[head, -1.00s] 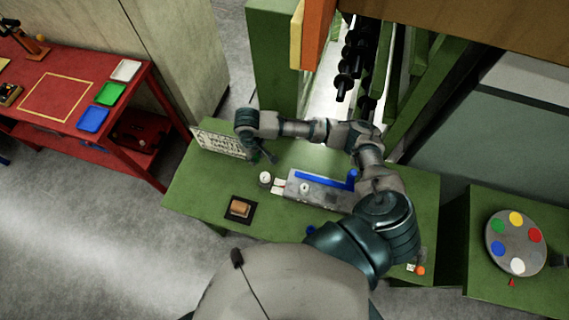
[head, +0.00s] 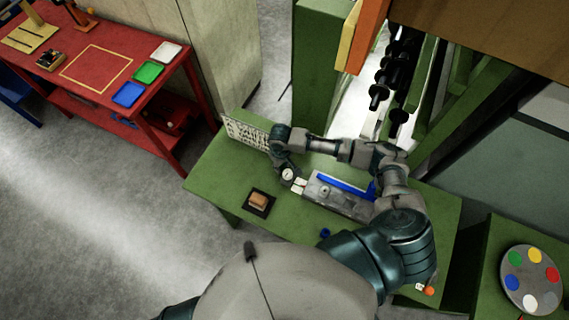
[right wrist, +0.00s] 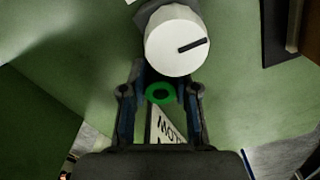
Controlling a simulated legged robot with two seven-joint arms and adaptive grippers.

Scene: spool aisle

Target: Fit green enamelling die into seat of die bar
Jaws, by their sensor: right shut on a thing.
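A green ring, the enamelling die (right wrist: 160,93), sits between the fingertips of my right gripper (right wrist: 161,97) in the right wrist view. The fingers are shut on it. In the head view my right gripper (head: 286,166) points down near a small white round dial (head: 288,174); the die is too small to make out there. A grey fixture (head: 345,203) with a blue strip lies to the right of the dial, partly hidden by my arm. I cannot tell which part is the die bar's seat. My left gripper is not in view.
The white dial (right wrist: 172,48) with a black mark is just beyond the fingers in the wrist view. A lettered white board (head: 247,133) stands at the green bench's back left. A paint palette (head: 531,279) is at right.

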